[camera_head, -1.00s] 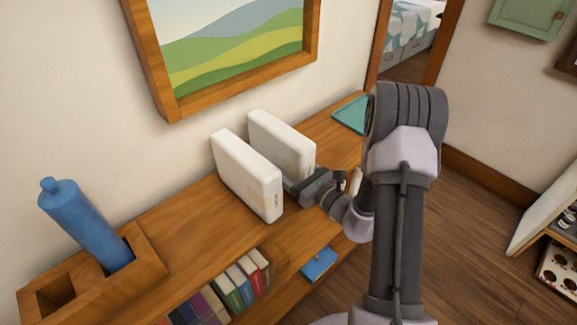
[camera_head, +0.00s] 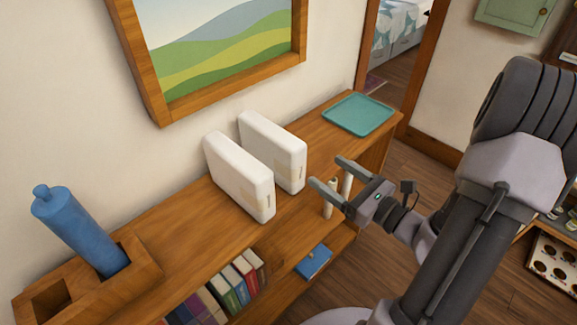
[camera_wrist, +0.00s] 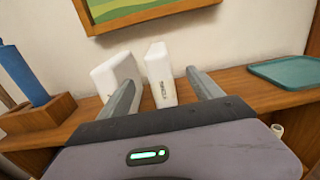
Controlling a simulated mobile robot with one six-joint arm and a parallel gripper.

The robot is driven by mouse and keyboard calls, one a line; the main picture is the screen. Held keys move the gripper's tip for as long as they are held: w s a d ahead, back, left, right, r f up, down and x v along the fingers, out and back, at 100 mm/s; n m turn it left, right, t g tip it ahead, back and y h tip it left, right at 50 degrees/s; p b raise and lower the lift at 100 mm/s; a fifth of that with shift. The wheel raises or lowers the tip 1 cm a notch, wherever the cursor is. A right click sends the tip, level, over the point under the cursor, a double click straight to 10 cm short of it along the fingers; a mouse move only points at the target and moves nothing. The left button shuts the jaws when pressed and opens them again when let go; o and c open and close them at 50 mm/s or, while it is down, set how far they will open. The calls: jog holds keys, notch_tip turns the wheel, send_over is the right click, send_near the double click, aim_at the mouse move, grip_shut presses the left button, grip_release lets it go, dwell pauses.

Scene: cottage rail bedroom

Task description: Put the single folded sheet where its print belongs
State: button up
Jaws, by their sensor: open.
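Two white slab-like pieces stand upright side by side on the wooden shelf top: a left one (camera_head: 238,175) and a right one (camera_head: 275,150). They also show in the wrist view, the left one (camera_wrist: 112,72) and the right one (camera_wrist: 160,75), with small dark marks on their narrow ends. I cannot tell whether either is a folded sheet, and I make out no printed sheet on the shelf. My gripper (camera_head: 326,172) is open and empty, just right of the slabs and apart from them. Its fingers point toward them in the wrist view (camera_wrist: 160,80).
A teal tray (camera_head: 358,114) lies empty at the shelf's far end. A blue bottle (camera_head: 82,230) stands in a wooden holder (camera_head: 145,275) at the left. Books (camera_head: 235,285) and a blue book (camera_head: 313,262) sit below. Pale cylinders (camera_head: 330,200) show near my gripper. A framed picture hangs above.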

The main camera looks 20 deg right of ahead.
aim_at(279, 137)
jog(key=x, duration=0.4)
jog(key=b+x, duration=0.1)
jog(key=x, duration=0.6)
jog(key=shift+w+a+r, duration=0.3)
jog(key=shift+w+r, duration=0.05)
jog(key=shift+r, duration=0.05)
jog(key=b+x, duration=0.1)
jog(key=x, duration=0.4)
jog(key=shift+a, duration=0.15)
jog(key=shift+s+r, duration=0.1)
grip_shut()
